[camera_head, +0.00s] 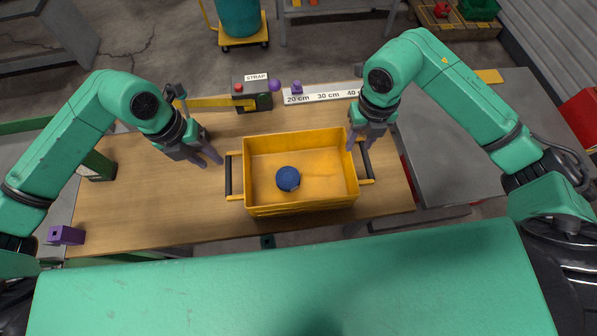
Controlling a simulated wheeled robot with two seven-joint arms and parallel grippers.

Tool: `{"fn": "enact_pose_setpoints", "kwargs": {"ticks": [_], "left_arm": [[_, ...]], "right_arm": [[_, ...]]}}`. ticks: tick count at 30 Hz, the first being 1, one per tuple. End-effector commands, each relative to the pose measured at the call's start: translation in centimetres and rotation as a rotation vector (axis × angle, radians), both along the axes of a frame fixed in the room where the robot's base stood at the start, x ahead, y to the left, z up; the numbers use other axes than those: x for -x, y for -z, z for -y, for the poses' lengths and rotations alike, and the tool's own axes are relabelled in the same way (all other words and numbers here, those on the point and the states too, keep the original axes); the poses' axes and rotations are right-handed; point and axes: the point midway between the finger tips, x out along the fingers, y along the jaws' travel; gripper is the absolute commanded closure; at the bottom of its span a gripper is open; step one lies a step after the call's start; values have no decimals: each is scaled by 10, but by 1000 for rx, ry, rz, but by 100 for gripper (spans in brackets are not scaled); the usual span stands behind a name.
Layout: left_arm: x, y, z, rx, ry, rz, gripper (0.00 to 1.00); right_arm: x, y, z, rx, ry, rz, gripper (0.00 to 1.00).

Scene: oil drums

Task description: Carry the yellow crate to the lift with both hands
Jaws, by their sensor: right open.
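The yellow crate (300,203) stands upright on the wooden table, with a dark handle bar on its left side (229,175) and one on its right (366,160). A round blue thing (288,179) lies inside it. My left gripper (209,157) is open and empty, up and left of the left handle, apart from it. My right gripper (358,142) is open above the right handle, close to the crate's back right corner; whether it touches cannot be told. A grey flat platform (440,150) adjoins the table on the right; I cannot tell if it is the lift.
The wooden table (150,215) is clear left of the crate. Behind the crate are a strap box (250,90), a purple knobbed piece (297,88) and a white ruler strip (325,95). A purple block (66,235) lies front left. A red box (582,120) is far right.

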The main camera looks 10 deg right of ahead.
Motion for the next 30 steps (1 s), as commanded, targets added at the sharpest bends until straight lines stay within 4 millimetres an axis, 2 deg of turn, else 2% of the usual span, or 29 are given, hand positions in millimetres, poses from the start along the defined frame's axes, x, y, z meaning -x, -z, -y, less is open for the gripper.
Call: {"fn": "enact_pose_setpoints", "kwargs": {"ticks": [18, 24, 30], "left_arm": [[0, 114, 23, 0, 0, -3, 63], [0, 134, 27, 0, 0, -1, 63], [-1, 136, 27, 0, 0, 0, 63]], "right_arm": [[1, 117, -1, -1, 0, -4, 59], [0, 137, 0, 0, -1, -2, 59], [0, 139, 0, 1, -1, 0, 59]]}}
